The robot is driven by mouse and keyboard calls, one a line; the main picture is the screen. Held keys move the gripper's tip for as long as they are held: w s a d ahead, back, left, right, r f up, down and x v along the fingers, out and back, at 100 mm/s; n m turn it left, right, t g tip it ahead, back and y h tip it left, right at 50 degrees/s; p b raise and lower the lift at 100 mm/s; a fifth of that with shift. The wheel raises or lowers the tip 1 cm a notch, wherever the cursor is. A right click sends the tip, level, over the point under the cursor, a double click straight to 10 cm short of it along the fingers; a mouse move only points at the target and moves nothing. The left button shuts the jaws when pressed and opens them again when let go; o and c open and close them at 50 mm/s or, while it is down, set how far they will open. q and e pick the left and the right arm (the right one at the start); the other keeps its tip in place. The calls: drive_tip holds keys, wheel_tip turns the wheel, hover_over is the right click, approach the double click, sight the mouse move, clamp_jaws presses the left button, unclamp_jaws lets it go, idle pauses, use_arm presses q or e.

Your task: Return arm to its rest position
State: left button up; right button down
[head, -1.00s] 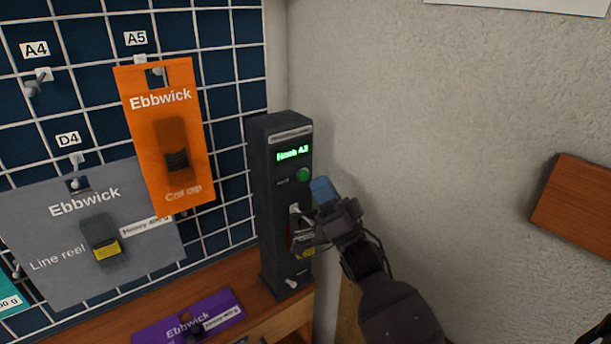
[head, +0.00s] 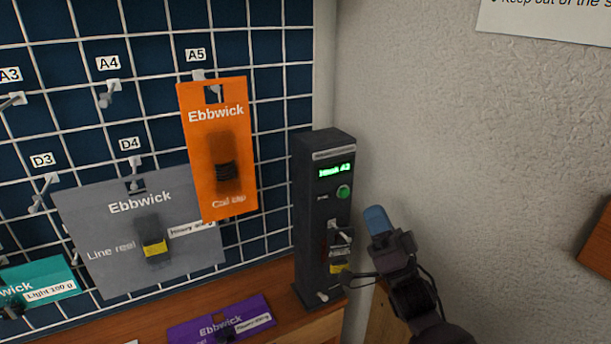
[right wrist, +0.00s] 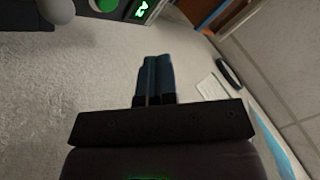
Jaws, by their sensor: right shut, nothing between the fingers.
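My right gripper (head: 377,218) is in front of the grey wall, just right of the dark testbench unit (head: 308,215). Its blue fingers are shut and empty. In the right wrist view the two fingers (right wrist: 155,80) lie side by side, with nothing between them. The unit has a lit green display (head: 335,170) and a round green button (head: 343,191). A small dark piece with a yellow label (head: 338,255) is on its front, close to my gripper. How it is attached is unclear. My left gripper is not in view.
An orange card (head: 217,150) and a grey card (head: 100,235) hang on the pegboard. A teal card (head: 45,283) is at lower left, and a purple card (head: 220,320) is at the wooden shelf (head: 280,284).

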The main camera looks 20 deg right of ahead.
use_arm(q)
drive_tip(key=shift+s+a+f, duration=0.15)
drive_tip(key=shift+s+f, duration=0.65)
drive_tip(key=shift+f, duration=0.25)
use_arm(e)
drive_tip(key=s+a+f+n+g+h, duration=0.1)
drive_tip(key=s+f+g, duration=0.4)
drive_tip(key=f, duration=0.6)
drive_tip(key=s+a+f+n+g+h, duration=0.2)
drive_tip(key=s+f+g, duration=0.3)
drive_tip(key=f, duration=0.6)
drive_tip(key=s+a+f+n+g+h, duration=0.2)
drive_tip(key=s+f+g, duration=0.3)
drive_tip(key=s+f, duration=0.3)
wheel_tip(320, 180, down, 4)
drive_tip(key=shift+s+a+r+n+g, duration=0.15)
drive_tip(key=shift+s+n+g, duration=0.2)
drive_tip(key=shift+n, duration=0.35)
